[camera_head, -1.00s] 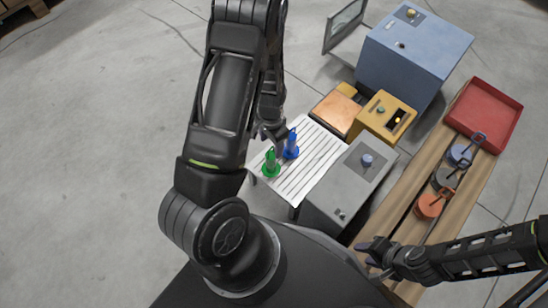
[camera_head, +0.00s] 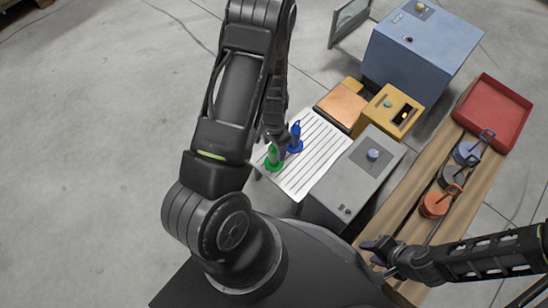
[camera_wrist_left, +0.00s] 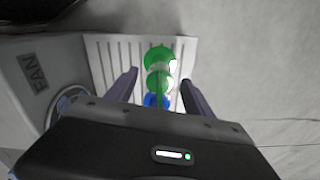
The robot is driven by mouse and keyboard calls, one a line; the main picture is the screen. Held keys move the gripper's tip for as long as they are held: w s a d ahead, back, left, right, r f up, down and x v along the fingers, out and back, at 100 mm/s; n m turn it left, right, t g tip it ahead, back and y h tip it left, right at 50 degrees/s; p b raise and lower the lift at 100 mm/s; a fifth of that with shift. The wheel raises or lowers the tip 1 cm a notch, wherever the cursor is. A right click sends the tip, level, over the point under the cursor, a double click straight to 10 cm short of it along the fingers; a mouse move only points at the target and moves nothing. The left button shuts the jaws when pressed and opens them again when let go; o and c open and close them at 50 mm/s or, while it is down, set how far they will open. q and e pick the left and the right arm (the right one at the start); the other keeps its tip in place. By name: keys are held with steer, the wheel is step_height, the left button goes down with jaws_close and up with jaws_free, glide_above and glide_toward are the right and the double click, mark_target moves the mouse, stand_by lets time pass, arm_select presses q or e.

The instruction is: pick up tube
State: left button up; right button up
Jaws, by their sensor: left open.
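A green tube (camera_head: 273,160) stands on a white slatted rack (camera_head: 300,180). A blue tube (camera_head: 295,140) stands just behind it to the right. My left gripper (camera_head: 276,142) is open, pointing down close above the green tube and partly hiding it. In the left wrist view, the green tube (camera_wrist_left: 158,58) and the blue tube (camera_wrist_left: 154,100) line up between my spread fingers (camera_wrist_left: 160,86); no grip on either shows. My right gripper (camera_head: 376,250) is low at the right, over the wooden bench; its finger opening is unclear.
A grey box (camera_head: 345,180) with a knob stands right beside the rack. A yellow box (camera_head: 387,110), an orange-topped box (camera_head: 341,104) and a blue cabinet (camera_head: 420,50) stand behind. The wooden bench (camera_head: 420,180) holds several handled weights (camera_head: 435,204) and a red tray (camera_head: 495,108).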

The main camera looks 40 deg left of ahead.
arm_select(q)
steer(key=shift+f, duration=0.8)
jaws_close()
stand_by(0.5)
stand_by(0.7)
